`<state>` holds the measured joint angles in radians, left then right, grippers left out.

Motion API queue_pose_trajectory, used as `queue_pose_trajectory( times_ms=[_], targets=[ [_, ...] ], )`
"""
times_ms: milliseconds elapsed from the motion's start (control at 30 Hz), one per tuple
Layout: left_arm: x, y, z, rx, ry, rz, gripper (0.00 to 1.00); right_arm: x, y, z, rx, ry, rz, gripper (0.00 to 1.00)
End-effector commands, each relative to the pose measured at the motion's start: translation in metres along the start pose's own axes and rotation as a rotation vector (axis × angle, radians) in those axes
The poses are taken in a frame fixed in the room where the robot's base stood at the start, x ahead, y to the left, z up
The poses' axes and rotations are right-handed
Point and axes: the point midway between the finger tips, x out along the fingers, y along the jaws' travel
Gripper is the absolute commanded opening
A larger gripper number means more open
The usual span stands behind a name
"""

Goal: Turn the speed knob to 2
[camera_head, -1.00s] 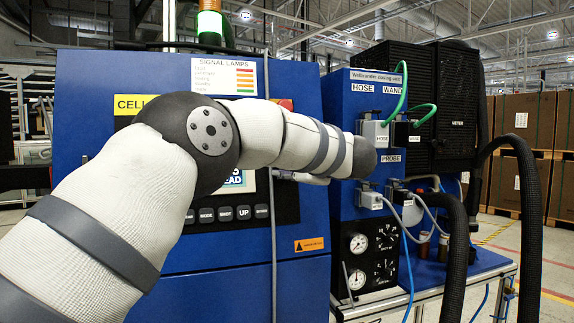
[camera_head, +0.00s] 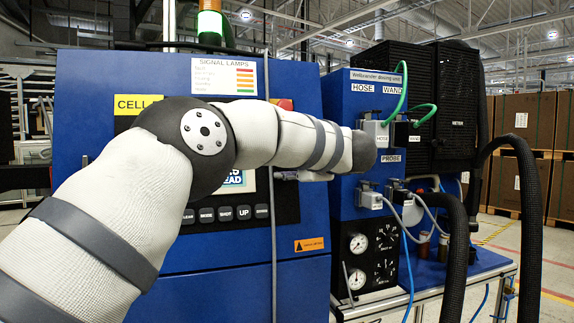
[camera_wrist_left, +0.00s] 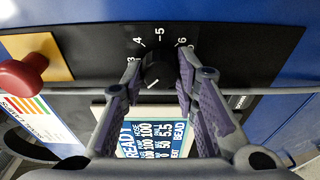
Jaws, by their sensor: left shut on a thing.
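The black speed knob (camera_wrist_left: 157,72) sits on a dark dial plate in the left wrist view, with numbers 3 to 6 readable around its upper side. Its white pointer line slants to the lower left; the number it faces is hidden. My left gripper (camera_wrist_left: 159,76) has one finger on each side of the knob and is shut on it. In the head view my left arm covers the knob and most of the gripper. My right gripper is in neither view.
A red mushroom button (camera_wrist_left: 22,76) on a yellow plate stands out left of the knob. The display (camera_wrist_left: 150,138) lies below it. In the head view the blue dosing unit (camera_head: 345,205), with hoses and gauges, stands right of the blue cabinet (camera_head: 90,85).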

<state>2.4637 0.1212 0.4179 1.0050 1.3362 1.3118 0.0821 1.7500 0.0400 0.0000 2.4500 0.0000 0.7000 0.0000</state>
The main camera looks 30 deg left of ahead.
Motion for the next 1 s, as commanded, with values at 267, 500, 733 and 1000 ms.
queue_pose_trajectory(
  times_ms=[267, 500, 733, 1000],
  targets=[
    [0.0, 0.0, 0.001, 0.001, -0.001, 0.0, 0.47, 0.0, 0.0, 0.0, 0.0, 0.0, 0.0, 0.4],
    [-0.014, 0.0, 0.001, 0.002, -0.003, 0.001, 0.47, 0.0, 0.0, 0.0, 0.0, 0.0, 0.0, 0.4],
    [-0.076, 0.001, 0.001, 0.003, -0.005, 0.003, 0.47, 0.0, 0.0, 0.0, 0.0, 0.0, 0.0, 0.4],
    [-0.118, 0.0, 0.001, 0.002, -0.002, 0.001, 0.47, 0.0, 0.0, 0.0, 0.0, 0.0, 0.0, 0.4]
  ],
)
